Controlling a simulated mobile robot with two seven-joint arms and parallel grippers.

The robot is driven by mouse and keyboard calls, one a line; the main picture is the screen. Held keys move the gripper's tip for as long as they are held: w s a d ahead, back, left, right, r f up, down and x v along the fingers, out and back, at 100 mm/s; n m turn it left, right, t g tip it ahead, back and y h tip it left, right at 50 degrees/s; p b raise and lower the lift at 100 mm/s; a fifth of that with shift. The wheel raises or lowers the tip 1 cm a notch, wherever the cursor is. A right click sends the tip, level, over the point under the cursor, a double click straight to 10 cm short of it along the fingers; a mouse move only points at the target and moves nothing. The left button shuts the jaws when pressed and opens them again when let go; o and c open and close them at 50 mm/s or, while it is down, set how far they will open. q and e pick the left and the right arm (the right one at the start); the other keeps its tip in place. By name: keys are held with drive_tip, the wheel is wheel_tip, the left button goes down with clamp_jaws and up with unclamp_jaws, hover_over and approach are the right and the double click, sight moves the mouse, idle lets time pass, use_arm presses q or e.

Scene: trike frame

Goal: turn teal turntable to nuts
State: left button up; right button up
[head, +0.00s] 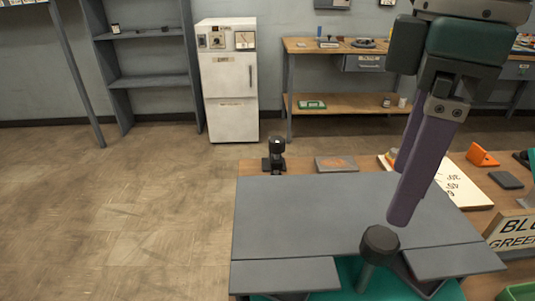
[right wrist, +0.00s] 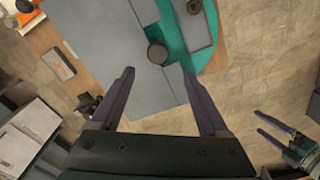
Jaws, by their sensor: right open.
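The teal turntable (head: 350,273) shows at the bottom of the head view, mostly hidden under grey plates (head: 310,210). A dark round-topped post (head: 380,243) stands up from it. In the right wrist view the teal surface (right wrist: 176,40) curves around the plates, and the post's cap (right wrist: 157,53) lies ahead of the fingers. My right gripper (head: 396,215) points down with purple fingers just above and beside the cap. It is open and empty, its fingers wide apart in the right wrist view (right wrist: 157,78). My left gripper (right wrist: 257,121) shows only there, at the right, fingers apart and empty.
A black upright device (head: 276,155) stands at the table's far edge beside a grey plate with an orange mark (head: 336,163). A sign reading "BLU… GREEN" (head: 513,236) and an orange block (head: 481,155) are on the right. Open floor (head: 130,220) lies left.

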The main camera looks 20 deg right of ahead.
sight(383, 237)
drive_tip(key=f, duration=0.3)
drive_tip(key=f+b, duration=0.1)
drive_tip(key=f, duration=0.1)
drive_tip(key=f+b, duration=0.1)
drive_tip(key=f, duration=0.2)
drive_tip(key=shift+d+f, duration=0.3)
drive_tip(key=shift+f, duration=0.4)
drive_tip(key=shift+c, duration=0.3)
drive_tip(key=c, duration=0.3)
clamp_jaws()
